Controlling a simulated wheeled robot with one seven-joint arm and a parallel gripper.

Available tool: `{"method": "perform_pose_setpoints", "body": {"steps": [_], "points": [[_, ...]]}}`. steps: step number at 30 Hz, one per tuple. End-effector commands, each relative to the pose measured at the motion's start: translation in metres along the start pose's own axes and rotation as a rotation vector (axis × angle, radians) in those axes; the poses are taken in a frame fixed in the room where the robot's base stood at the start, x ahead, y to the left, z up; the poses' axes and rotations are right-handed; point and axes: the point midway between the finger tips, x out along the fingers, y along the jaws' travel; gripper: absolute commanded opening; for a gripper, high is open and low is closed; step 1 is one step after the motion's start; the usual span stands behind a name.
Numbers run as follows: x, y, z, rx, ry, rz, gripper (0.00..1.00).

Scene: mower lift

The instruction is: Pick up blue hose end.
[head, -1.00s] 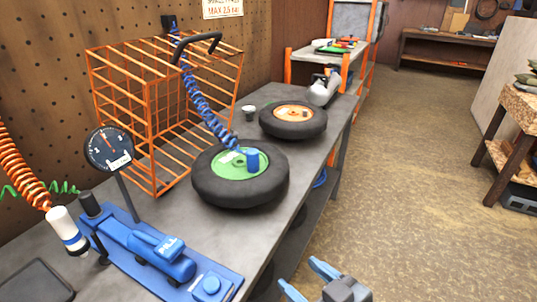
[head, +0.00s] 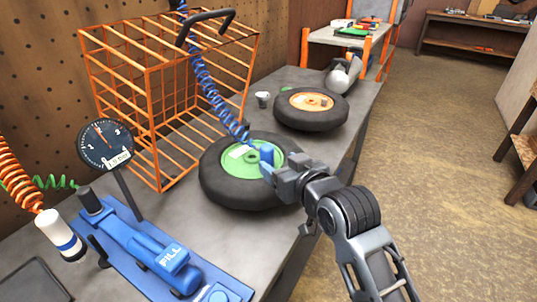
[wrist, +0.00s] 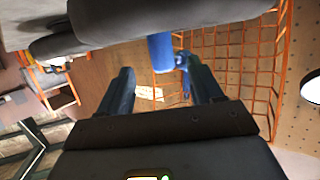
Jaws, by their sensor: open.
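The blue hose end (head: 266,153) is a short blue cylinder on the green hub (head: 240,168) of the near black tyre (head: 217,192). A coiled blue hose (head: 210,90) runs from it up past the cage. My gripper (head: 270,172) is open beside the hose end, at the hub's right side. In the wrist view, my gripper's two fingers (wrist: 165,90) are spread apart. The hose end (wrist: 160,52) shows in the gap between them, a little beyond the fingertips. I cannot tell whether a finger touches it.
An orange wire cage (head: 160,100) stands behind the tyre. A tyre with an orange hub (head: 312,110) lies further back. A blue pump (head: 160,255), a gauge (head: 105,145) and a white-and-blue fitting (head: 60,235) are at front left. Open floor (head: 440,170) lies to the right.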

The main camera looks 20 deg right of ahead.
Motion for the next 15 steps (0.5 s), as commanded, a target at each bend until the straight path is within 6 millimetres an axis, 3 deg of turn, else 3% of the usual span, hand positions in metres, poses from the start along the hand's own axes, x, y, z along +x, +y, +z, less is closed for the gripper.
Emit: {"method": "perform_pose_setpoints", "body": {"steps": [9,15], "points": [[0.042,-0.002,-0.003,0.001,-0.001,-0.001,0.65],[0.050,-0.001,-0.002,0.000,0.000,0.000,0.65]]}}
